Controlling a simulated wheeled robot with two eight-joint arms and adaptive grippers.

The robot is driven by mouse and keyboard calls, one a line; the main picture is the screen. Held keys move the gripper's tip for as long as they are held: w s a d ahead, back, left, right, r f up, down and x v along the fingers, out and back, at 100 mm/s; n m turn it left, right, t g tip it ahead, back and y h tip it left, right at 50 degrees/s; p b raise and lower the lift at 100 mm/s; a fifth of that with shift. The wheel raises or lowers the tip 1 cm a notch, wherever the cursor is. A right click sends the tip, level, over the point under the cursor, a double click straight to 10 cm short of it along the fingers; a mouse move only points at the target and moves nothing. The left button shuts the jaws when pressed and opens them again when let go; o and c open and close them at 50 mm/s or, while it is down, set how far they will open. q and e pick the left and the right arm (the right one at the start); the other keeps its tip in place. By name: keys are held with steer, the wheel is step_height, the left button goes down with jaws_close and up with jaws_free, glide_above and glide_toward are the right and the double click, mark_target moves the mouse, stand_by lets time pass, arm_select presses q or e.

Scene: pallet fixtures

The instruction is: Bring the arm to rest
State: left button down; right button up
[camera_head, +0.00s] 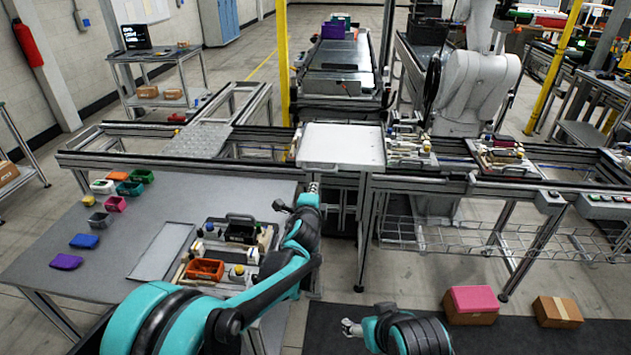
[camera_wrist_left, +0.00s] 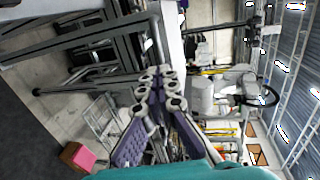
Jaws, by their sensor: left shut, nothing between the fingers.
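My left arm (camera_head: 298,250), teal and black, reaches in from the lower left, over the right side of the grey worktable. Its gripper (camera_head: 314,187) is at the table's far right corner, in front of the white tray on the rail frame, small in this view. In the left wrist view the left gripper (camera_wrist_left: 160,78) has its fingers together, with nothing between them. My right gripper (camera_head: 350,327) is low at the bottom middle, over the floor by a dark mat; its finger gap is too small to judge.
The worktable (camera_head: 35,260) holds several small coloured bins at left and a pallet fixture with an orange bin (camera_head: 204,269) beside my left arm. A white tray (camera_head: 342,146) lies on the rail frame. A pink-topped box (camera_head: 473,300) and a cardboard box (camera_head: 557,311) stand on the floor.

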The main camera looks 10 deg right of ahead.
arm_select(q)
steer(key=s+a+r+n+g+y+b, duration=0.1)
steer(key=s+a+n+g+y, duration=0.1)
steer(key=s+a+n, duration=0.55)
steer(key=s+a+r+n+g+y, duration=0.1)
steer(key=s+a+n+y, duration=0.15)
steer(key=s+a, duration=0.85)
steer(key=s+a+f+n+g, duration=0.1)
steer(key=s+a+f+n, duration=0.2)
steer(key=s, duration=0.4)
steer(key=s+a+f+n+g, duration=0.2)
steer(key=s+a+f+n, duration=0.1)
steer(key=s, duration=0.3)
steer(key=s+a+f+n+g+b, duration=0.1)
steer(key=s+a+f+n+g, duration=0.1)
steer(key=s+a+n, duration=0.3)
steer(key=s+f, duration=0.1)
steer(key=s, duration=0.1)
steer(key=shift+s+a+f, duration=0.2)
steer(key=shift+s+f, duration=0.15)
steer(key=shift+h, duration=0.25)
